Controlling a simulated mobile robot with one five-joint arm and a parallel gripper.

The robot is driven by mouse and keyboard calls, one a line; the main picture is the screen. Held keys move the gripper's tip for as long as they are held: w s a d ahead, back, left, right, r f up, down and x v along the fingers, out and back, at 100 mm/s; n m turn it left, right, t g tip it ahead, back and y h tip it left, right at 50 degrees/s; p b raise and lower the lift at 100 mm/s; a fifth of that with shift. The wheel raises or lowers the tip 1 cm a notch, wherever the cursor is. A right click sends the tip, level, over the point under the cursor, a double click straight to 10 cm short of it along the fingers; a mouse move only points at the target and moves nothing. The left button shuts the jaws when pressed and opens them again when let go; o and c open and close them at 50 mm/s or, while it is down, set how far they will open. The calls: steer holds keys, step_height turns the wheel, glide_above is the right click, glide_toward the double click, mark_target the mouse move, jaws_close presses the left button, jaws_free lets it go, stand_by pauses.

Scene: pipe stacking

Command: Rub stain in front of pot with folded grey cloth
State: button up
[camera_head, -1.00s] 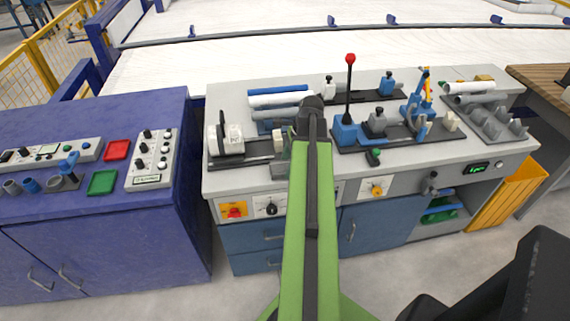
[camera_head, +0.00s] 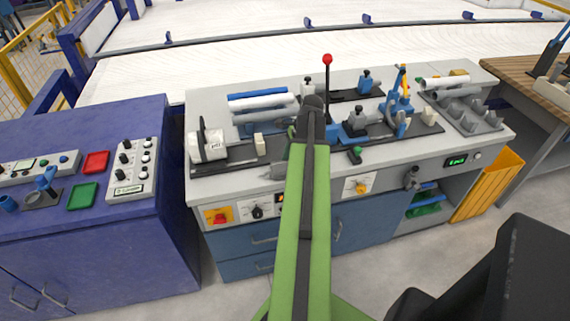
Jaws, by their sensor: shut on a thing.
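No stain, pot or folded grey cloth can be made out. My green arm (camera_head: 307,215) reaches over the front of a grey workbench (camera_head: 235,185). Its end is mostly hidden behind my own arm link. A small grey piece (camera_head: 275,172), seemingly part of my gripper, pokes out to the left at the bench's front edge. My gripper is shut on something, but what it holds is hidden.
A lever with a red knob (camera_head: 327,59) stands upright right of my arm. A white block device (camera_head: 209,145) sits at the bench's left. Blue and white pipes (camera_head: 259,100) lie behind. A grey pipe rack (camera_head: 480,118) is at the right.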

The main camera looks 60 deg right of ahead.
mark_target(277, 168)
steer(key=shift+s+d+f, duration=0.1)
steer(key=shift+s+d, duration=1.1)
steer(key=shift+d, duration=0.15)
steer(key=shift+w+a, duration=1.05)
steer(key=shift+a, duration=0.25)
steer(key=shift+w+a, duration=1.4)
steer(key=shift+a, duration=0.1)
steer(key=shift+w+a, duration=0.5)
steer(key=shift+a, duration=0.2)
steer(key=shift+w+a, duration=0.5)
steer(key=shift+a, duration=0.15)
steer(key=shift+w+a, duration=1.3)
steer(key=shift+a, duration=0.1)
